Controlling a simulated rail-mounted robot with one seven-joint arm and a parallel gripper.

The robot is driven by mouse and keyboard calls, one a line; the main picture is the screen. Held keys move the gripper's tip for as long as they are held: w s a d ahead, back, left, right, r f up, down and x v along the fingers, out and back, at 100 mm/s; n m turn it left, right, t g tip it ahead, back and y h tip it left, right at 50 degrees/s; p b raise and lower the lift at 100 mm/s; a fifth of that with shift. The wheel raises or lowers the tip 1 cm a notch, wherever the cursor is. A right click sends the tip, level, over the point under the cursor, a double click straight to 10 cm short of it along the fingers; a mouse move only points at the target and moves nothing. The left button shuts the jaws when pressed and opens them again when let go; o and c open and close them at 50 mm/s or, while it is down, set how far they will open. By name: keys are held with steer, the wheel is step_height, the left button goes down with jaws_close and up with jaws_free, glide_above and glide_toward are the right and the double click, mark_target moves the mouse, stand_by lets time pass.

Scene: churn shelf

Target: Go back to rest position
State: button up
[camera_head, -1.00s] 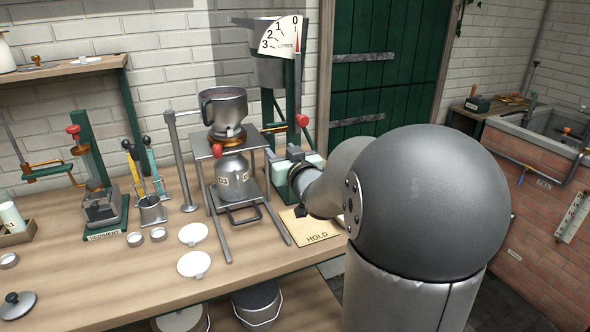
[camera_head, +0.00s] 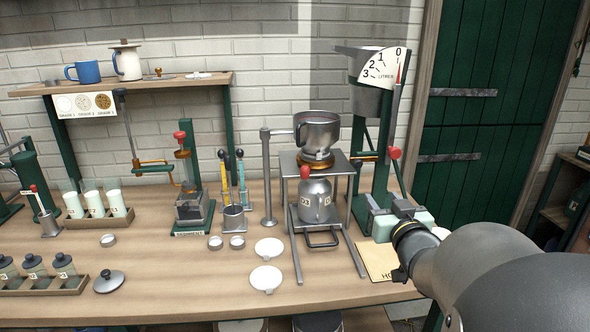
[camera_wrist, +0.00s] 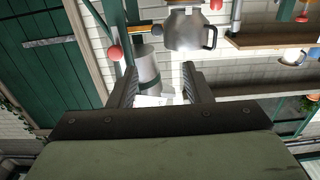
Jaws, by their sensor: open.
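My gripper (camera_wrist: 158,80) shows in the wrist view with its two dark ribbed fingers apart. Nothing is held between them. In the head view my gripper's pale green body (camera_head: 405,222) is above the right part of the workbench (camera_head: 190,275), beside the foot of the dial stand. A tan board (camera_head: 375,262) marked HO, the rest covered by my arm, lies under my gripper.
The green dial stand (camera_head: 383,125) with a hopper is close behind my gripper. Two white discs (camera_head: 266,278) lie on the bench front. Several white vials stand in a tray (camera_head: 125,218) at the left. A shelf (camera_head: 140,83) holds a blue mug (camera_head: 84,71).

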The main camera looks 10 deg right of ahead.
steer(key=s+a+f+g+p, duration=0.2)
steer(key=s+a+f+g, duration=0.3)
steer(key=a+f+g, duration=0.3)
steer(key=s+a+f+g, duration=0.2)
steer(key=s+a+g, duration=0.1)
steer(key=s+a, duration=0.1)
steer(key=s+a+f+n+g+y+p, duration=0.1)
steer(key=s+a+f+g, duration=0.1)
steer(key=s, duration=0.5)
steer(key=s+a+f+g+y, duration=0.1)
steer(key=s+a+f+g, duration=0.1)
steer(key=s+a+g, duration=0.2)
steer(key=shift+s+a+f+n, duration=0.25)
steer(key=shift+s+a+n, duration=0.15)
steer(key=shift+s+a, duration=0.5)
